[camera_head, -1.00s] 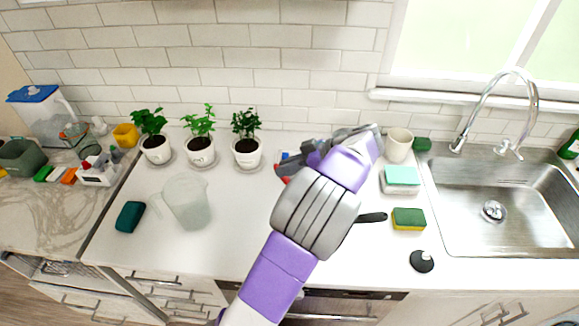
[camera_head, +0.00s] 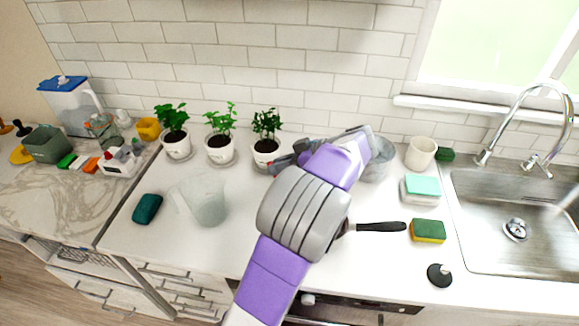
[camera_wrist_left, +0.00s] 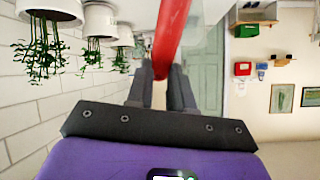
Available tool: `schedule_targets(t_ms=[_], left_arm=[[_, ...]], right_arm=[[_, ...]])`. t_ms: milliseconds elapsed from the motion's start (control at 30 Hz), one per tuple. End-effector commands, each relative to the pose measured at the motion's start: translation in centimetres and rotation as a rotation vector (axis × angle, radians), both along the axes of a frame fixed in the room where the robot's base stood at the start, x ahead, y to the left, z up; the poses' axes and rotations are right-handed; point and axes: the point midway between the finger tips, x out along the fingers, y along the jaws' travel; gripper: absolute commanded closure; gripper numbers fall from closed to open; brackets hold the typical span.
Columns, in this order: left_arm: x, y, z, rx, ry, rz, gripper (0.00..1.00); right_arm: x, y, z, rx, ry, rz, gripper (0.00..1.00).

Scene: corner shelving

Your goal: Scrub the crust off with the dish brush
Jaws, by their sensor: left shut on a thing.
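My left gripper (camera_head: 285,160) is over the counter, in front of the potted plants in the head view. Its fingers are mostly hidden there by my own wrist. In the left wrist view the gripper (camera_wrist_left: 160,82) is shut on a smooth red handle (camera_wrist_left: 173,30). The far end of the handle is out of view, so I cannot tell its head; it may be the dish brush. A black pan handle (camera_head: 380,227) sticks out to the right from behind my forearm. The pan itself is hidden, and I see no crust. My right gripper is not in view.
A grey pot (camera_head: 380,163), a white cup (camera_head: 421,153), stacked sponges (camera_head: 420,189), a green-yellow sponge (camera_head: 428,231) and a black knobbed thing (camera_head: 439,275) stand left of the sink (camera_head: 495,245).

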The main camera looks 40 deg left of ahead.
Motion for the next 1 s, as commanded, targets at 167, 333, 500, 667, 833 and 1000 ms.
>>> schedule_targets(t_ms=[167, 333, 500, 667, 833, 1000], left_arm=[[-0.4, 0.8, 0.1, 0.001, 0.001, 0.001, 1.00], [-0.1, 1.3, 0.0, 0.002, 0.002, 0.003, 1.00], [0.3, 1.8, -0.1, 0.002, 0.001, 0.002, 1.00], [0.6, 2.3, -0.1, 0.002, 0.000, 0.001, 1.00], [1.0, 1.6, -0.1, 0.003, 0.000, -0.001, 1.00], [1.7, 0.5, -0.1, 0.001, 0.001, -0.001, 1.00]], right_arm=[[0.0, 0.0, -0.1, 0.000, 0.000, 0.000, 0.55], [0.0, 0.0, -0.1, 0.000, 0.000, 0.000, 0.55], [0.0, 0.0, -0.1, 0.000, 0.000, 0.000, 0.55], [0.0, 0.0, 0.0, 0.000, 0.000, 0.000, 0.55], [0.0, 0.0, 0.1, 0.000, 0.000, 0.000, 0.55], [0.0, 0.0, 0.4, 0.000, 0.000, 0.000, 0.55]])
